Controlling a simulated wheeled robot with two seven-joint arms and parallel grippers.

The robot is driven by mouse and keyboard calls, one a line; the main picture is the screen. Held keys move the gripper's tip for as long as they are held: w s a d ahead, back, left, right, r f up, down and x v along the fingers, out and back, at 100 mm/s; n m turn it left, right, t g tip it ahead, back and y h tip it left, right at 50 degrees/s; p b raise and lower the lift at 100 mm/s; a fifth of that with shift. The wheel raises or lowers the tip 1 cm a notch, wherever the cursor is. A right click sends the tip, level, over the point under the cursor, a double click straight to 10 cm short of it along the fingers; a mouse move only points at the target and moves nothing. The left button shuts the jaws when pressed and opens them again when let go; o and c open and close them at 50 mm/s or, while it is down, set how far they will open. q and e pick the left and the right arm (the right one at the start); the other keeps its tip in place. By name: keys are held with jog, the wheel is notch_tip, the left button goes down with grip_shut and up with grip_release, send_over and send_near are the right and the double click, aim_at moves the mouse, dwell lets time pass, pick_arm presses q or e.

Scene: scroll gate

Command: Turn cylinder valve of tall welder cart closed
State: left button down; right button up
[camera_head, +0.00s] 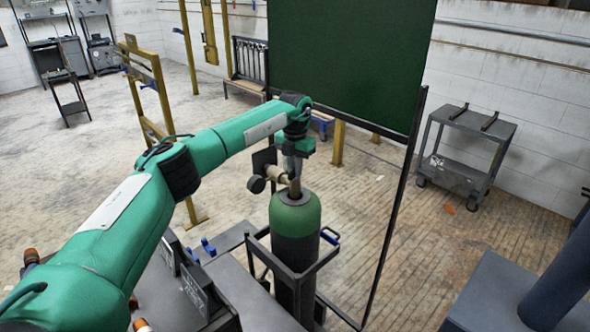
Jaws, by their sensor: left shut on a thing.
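A gas cylinder (296,216) with a green shoulder and dark body stands upright in the frame of a dark welder cart (313,268), a little below the middle of the head view. A brass valve with a dark round gauge (257,184) sits on its top. My left arm reaches in from the lower left, and my left gripper (294,178) points down over the cylinder top. It is shut on the cylinder valve, whose handle is mostly hidden by the fingers. My right gripper is not in view.
A dark green welding screen (345,60) on a black frame stands just behind and right of the cylinder. A grey two-shelf trolley (466,145) is at the right wall. A yellow rail frame (147,90) stands behind my left arm. The floor between is mostly clear.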

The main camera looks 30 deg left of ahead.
pick_arm(q)
jog(key=shift+r+m, duration=0.1)
jog(key=shift+m, duration=1.1)
jog(key=c, duration=1.5)
grip_release()
jog(key=shift+o, duration=0.2)
notch_tip(320, 180, up, 14)
jog(key=b, duration=0.3)
jog(key=shift+f, duration=0.25)
